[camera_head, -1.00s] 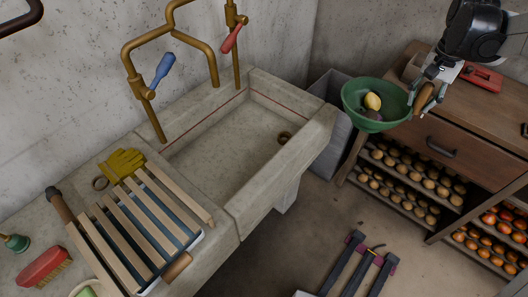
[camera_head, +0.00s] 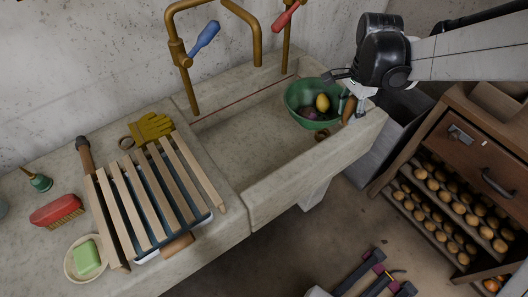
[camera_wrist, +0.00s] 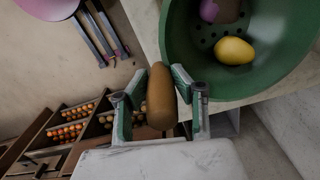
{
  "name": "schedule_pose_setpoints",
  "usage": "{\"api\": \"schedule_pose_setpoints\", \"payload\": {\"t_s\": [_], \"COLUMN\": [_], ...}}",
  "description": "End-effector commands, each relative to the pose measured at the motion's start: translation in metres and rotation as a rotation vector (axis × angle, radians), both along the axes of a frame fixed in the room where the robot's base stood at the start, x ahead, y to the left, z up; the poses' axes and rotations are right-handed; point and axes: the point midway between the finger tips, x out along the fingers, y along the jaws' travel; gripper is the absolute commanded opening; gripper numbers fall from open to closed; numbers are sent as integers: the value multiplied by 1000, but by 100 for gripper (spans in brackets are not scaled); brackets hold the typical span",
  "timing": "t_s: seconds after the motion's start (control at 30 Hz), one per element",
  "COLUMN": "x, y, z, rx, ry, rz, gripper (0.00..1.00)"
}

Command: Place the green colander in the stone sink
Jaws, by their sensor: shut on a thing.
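The green colander (camera_head: 304,106) is over the right end of the stone sink (camera_head: 258,190), close to the drain hole. It holds a yellow lemon-like item and a purple item. My gripper (camera_head: 352,98) is shut on the colander's wooden handle, on its right side. In the wrist view the brown handle (camera_wrist: 161,97) sits between the two fingers, and the green bowl (camera_wrist: 185,50) is at upper right. I cannot tell whether the colander's base touches the sink floor.
A slatted wooden rack (camera_head: 150,195) lies on the left counter, with yellow gloves (camera_head: 150,128), a red brush (camera_head: 57,211) and a soap dish (camera_head: 72,273) around it. Brass taps (camera_head: 178,60) rise behind the sink. A wooden cabinet (camera_head: 470,160) stands at right.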

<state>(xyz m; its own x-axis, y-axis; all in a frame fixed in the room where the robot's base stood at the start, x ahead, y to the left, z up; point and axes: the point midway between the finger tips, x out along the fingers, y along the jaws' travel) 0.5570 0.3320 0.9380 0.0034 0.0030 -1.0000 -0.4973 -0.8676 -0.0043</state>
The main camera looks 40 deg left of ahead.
Motion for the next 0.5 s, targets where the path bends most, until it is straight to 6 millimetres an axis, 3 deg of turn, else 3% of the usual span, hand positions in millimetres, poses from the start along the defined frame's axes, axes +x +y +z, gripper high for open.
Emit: {"api": "schedule_pose_setpoints", "payload": {"t_s": [0.03, 0.2, 0.33, 0.5], "x": [-14, -58, -90, -120], "y": [19, 71, 102, 127], "z": [-9, -30, -44, -55], "rx": [1, 2, 2, 3], "ry": [0, 0, 0, 0], "rz": [-3, -47, -77, -106], "gripper": [0, 0, 0, 0]}}
